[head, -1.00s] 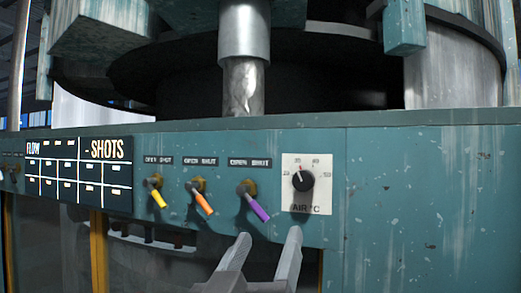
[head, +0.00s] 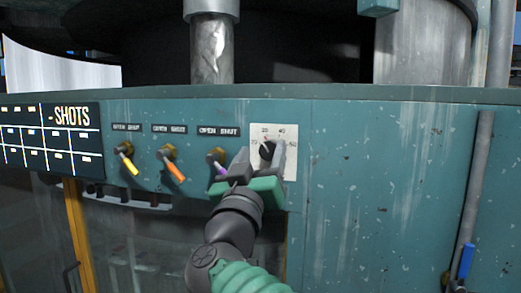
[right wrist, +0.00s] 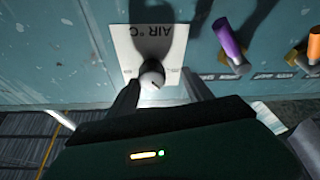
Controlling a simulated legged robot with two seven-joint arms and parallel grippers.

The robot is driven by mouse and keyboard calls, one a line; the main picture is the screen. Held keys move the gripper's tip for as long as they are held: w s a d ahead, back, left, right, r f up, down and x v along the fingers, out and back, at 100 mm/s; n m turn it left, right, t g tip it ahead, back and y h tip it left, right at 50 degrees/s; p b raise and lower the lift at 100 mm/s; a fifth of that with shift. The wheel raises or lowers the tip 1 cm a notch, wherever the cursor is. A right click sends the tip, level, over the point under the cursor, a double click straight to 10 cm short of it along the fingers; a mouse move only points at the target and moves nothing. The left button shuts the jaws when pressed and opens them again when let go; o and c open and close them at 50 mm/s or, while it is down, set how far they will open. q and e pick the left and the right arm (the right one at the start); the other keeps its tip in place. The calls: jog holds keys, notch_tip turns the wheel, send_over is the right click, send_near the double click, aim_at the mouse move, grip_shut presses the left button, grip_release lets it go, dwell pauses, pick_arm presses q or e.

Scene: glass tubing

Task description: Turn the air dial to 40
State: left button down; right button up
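The air dial is a round dark knob (head: 267,148) on a white plate (head: 289,167) set in the teal panel. My left gripper is not in view.
Left of the dial are valves with purple (head: 218,163), orange (head: 174,171) and yellow (head: 130,166) handles. A SHOTS board (head: 50,140) is at far left. The panel right of the dial is bare.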

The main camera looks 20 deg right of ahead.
jog(key=shift+s+d, duration=0.1)
jog(key=shift+s, duration=0.15)
jog(key=shift+s+d, duration=0.1)
jog(key=shift+d, duration=0.15)
jog(key=shift+c, duration=0.5)
jog(key=shift+w+d+f, duration=0.1)
jog(key=shift+w+d, duration=0.15)
jog(key=shift+d, duration=0.25)
jog(key=c, duration=0.5)
jog(key=shift+w, duration=0.1)
jog(key=shift+c, duration=1.1)
jog(key=shift+a, duration=0.25)
grip_shut()
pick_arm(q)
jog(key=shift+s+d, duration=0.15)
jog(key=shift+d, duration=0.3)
pick_arm(e)
jog(key=o, duration=0.6)
grip_release()
jog(key=shift+c, duration=0.2)
jog(key=shift+o, duration=1.3)
